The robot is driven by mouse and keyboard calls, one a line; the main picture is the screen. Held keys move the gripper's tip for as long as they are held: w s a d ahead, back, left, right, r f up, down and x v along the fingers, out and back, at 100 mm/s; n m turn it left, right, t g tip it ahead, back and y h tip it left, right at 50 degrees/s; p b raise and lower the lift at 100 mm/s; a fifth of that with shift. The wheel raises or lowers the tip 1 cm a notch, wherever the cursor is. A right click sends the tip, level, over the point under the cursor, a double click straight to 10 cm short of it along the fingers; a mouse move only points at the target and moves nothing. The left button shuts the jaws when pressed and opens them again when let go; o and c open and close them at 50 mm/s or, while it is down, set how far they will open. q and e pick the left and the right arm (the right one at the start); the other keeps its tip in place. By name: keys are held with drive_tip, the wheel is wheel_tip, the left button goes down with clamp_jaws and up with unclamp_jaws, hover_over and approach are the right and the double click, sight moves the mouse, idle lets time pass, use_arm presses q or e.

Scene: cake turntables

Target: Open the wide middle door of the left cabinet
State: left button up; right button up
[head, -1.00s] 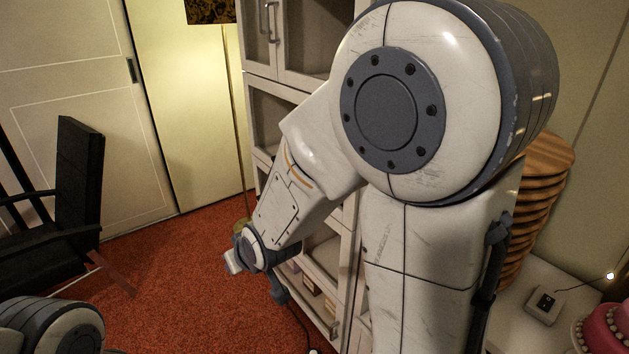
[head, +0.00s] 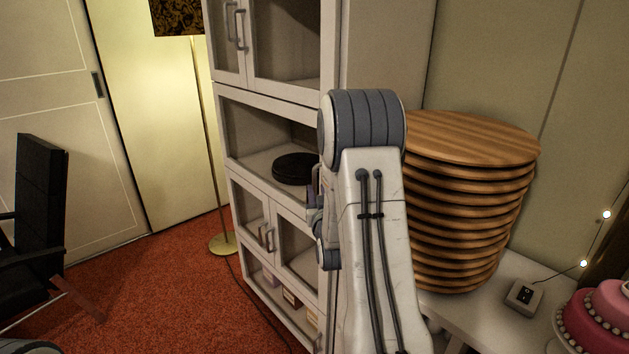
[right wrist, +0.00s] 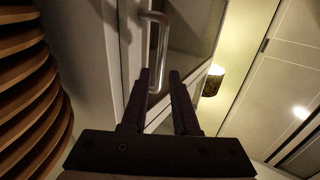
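The tall white cabinet (head: 279,103) stands in the middle of the head view. Its wide middle compartment (head: 250,125) sits between paired doors above and below. A black round object (head: 294,168) lies inside; I cannot tell whether glass covers the front. My right arm hides the compartment's right end. My right gripper (right wrist: 159,74) is open in the right wrist view, its fingers pointing at a metal bar handle (right wrist: 154,50) on a framed panel. The handle's near end appears between the fingertips; contact cannot be told. My left gripper is not in view.
A stack of round wooden boards (head: 475,150) stands close to the right of my right arm, on a white surface with a pink cake (head: 600,320). A floor lamp (head: 200,120) and black chair (head: 40,200) are left. Red carpet (head: 170,280) is open before the cabinet.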

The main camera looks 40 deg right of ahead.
sight(314, 183)
drive_tip(key=shift+p+x, duration=0.45)
drive_tip(key=shift+x, duration=2.3)
clamp_jaws()
